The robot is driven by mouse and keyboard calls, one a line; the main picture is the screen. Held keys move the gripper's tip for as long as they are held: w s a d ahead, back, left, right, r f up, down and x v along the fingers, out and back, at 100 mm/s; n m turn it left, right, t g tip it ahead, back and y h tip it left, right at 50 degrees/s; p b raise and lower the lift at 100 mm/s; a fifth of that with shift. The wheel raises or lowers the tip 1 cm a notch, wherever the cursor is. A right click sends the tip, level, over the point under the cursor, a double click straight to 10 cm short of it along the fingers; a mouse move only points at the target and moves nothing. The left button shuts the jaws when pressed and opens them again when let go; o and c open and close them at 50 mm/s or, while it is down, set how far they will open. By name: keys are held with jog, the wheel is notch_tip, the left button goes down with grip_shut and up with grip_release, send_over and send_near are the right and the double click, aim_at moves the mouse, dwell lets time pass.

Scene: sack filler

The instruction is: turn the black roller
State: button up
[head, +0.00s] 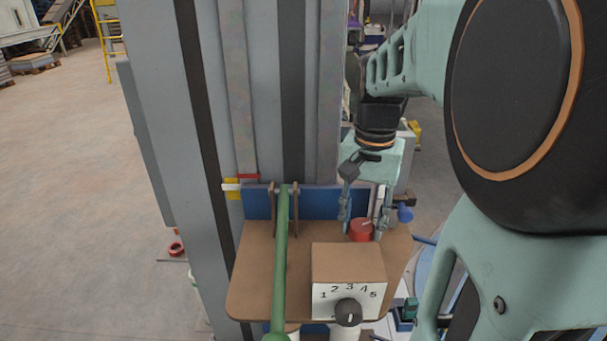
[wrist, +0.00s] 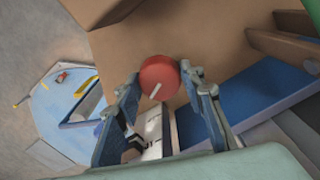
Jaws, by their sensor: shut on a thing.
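My gripper (head: 362,227) is over the back right of a brown panel (head: 254,262), with its fingers on either side of a red round knob (head: 360,231). In the wrist view, my gripper (wrist: 160,76) is shut on the red knob (wrist: 158,73), which has a white mark on its face. I see no clear black roller. A black round dial (head: 348,312) sits on the white front face of a brown box (head: 348,264), below the numbers 1 to 5. My gripper is behind that box, away from the dial.
A long green bar (head: 280,262) runs across the panel, left of the box. A tall grey column (head: 265,90) and a blue plate (head: 258,205) stand behind. A blue knob (head: 404,214) is close at the right. Open floor (head: 80,170) lies to the left.

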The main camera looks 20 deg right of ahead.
jog(key=n, duration=0.5)
jog(key=shift+n, duration=0.3)
jog(key=n, duration=0.5)
jog(key=shift+r, duration=0.1)
jog(key=shift+n, duration=0.3)
jog(key=o, duration=1.2)
jog(key=shift+c, duration=0.2)
notch_tip(320, 180, up, 12)
